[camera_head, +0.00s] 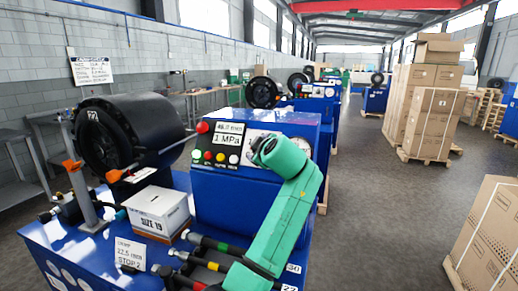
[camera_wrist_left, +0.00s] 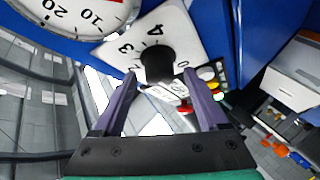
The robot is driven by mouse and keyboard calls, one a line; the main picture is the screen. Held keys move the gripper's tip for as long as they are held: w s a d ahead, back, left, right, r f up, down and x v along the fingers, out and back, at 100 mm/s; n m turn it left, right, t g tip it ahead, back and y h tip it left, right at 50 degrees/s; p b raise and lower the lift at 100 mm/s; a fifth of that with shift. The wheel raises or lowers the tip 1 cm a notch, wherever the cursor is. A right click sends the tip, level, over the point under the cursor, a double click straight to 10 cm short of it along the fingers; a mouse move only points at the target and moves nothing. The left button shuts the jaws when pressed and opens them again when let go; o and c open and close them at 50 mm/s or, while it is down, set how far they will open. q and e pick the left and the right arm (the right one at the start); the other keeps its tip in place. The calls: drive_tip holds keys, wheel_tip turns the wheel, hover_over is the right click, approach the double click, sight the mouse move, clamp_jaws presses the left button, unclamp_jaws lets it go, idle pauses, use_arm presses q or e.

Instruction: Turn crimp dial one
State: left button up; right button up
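The crimp dial is a black round knob (camera_wrist_left: 157,62) on a white square plate (camera_wrist_left: 178,28) with numbers, 0, 3 and 4 among them, in the left wrist view. My left gripper (camera_wrist_left: 160,76) is open, its two purple-grey fingers pointing at the knob. The knob shows between the fingertips with a gap on each side; I cannot tell how deep the fingers reach around it. In the head view my green arm covers the dial and the fingers, in front of the blue crimper cabinet (camera_head: 222,195). My right gripper is not in view.
A round gauge (camera_wrist_left: 75,12) sits beside the dial plate. Colored buttons (camera_head: 220,156) and a 1 MPa sign (camera_head: 228,133) are left of my arm. A black crimper head (camera_head: 115,135) and a SIZE 19 box (camera_head: 158,208) stand further left.

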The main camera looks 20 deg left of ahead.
use_arm(q)
drive_tip(key=b+v, duration=0.4)
drive_tip(key=v, duration=1)
drive_tip(key=shift+s, duration=0.3)
